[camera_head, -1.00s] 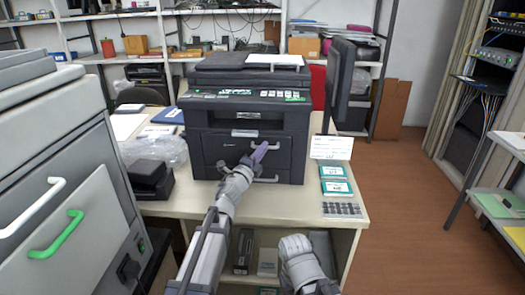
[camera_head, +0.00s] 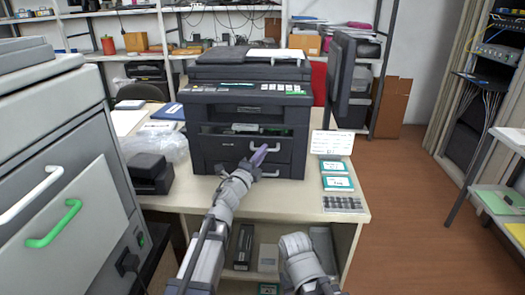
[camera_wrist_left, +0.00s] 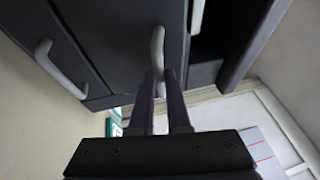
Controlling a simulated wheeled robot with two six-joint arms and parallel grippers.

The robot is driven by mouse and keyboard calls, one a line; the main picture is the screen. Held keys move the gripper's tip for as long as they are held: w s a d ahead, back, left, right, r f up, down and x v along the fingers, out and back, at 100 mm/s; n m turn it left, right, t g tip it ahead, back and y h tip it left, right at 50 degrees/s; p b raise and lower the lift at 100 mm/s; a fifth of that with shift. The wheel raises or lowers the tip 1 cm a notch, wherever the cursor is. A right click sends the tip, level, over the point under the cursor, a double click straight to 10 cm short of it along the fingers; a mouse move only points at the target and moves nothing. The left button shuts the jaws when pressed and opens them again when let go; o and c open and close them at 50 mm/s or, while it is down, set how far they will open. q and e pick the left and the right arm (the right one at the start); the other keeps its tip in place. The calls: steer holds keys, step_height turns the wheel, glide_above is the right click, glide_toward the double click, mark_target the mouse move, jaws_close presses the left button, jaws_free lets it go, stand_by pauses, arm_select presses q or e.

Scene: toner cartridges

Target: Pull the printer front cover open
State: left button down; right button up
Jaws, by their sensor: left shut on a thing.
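The dark printer (camera_head: 250,72) stands on the table. Its front cover (camera_head: 222,148) is tilted outward at the top, partly open. The gap above it shows part of the inside (camera_head: 245,128). My left gripper (camera_head: 259,157) is at the cover's handle. In the left wrist view, my left gripper (camera_wrist_left: 161,88) has its two dark fingers shut on the light grey handle (camera_wrist_left: 157,45) of the cover (camera_wrist_left: 125,35). A lower drawer with its own handle (camera_wrist_left: 58,68) is shut. My right forearm (camera_head: 299,258) shows low in the head view, without its fingers.
A grey machine (camera_head: 55,175) with a white and a green handle stands close at left. A black device (camera_head: 150,174) and a plastic bag are left of the printer. White-and-teal boxes (camera_head: 337,183) and a grey keypad-like tray (camera_head: 343,204) lie to its right.

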arm_select(q)
steer(key=shift+s+f+b, duration=0.5)
steer(key=shift+f+b, duration=0.1)
steer(key=shift+f, duration=0.15)
steer(key=shift+s+f+b, duration=0.5)
steer(key=shift+f+b, duration=0.05)
steer(key=shift+f, duration=0.15)
steer(key=c, duration=1.3)
jaws_free()
steer(key=shift+c, duration=0.2)
steer(key=shift+o, duration=0.8)
steer(key=shift+w+f, duration=0.1)
steer(key=shift+w, duration=0.1)
steer(key=o, duration=0.3)
steer(key=shift+s, duration=0.2)
